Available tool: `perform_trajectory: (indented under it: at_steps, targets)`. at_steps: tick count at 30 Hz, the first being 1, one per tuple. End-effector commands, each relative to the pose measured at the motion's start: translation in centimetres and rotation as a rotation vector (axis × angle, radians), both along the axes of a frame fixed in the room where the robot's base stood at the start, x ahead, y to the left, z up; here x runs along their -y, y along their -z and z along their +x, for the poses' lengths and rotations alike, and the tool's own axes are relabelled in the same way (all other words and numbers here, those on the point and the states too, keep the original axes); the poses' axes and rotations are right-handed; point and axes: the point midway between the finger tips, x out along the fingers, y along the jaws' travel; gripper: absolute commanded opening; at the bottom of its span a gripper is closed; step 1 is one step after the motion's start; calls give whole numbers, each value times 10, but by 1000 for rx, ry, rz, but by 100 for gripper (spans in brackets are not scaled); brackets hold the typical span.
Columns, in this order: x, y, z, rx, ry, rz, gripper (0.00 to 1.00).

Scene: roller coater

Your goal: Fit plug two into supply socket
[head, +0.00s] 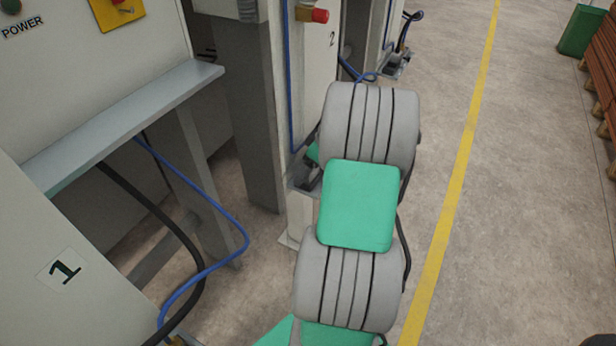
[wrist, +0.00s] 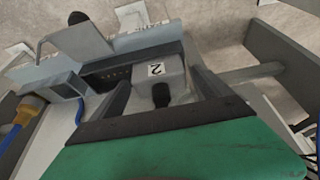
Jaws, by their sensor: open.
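In the wrist view, a grey block labelled 2, which looks like plug two (wrist: 172,73), sits between the fingers of my gripper (wrist: 158,82). A short black piece, possibly its cable end, sticks out of it towards my palm. My gripper is open, with a dark finger on each side of the block. The block's far end is against or close to a dark strip (wrist: 118,75) on a grey bracket, possibly the supply socket. I cannot tell whether it is seated. In the head view my arm hides most of this; only a grey bracket (head: 303,182) shows beside it.
A yellow connector on a blue cable (wrist: 27,108) is at the wrist view's left. In the head view, a cabinet marked 1 (head: 62,268) and loose blue and black cables (head: 215,215) are at left.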

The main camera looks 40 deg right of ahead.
Motion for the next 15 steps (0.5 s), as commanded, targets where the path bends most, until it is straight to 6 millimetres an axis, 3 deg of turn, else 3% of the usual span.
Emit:
perform_trajectory:
  at_steps: [6, 15]
  targets:
    - [-1, 1, 2, 2, -2, -2, 89]
    - [-1, 1, 3, 1, -3, -2, 65]
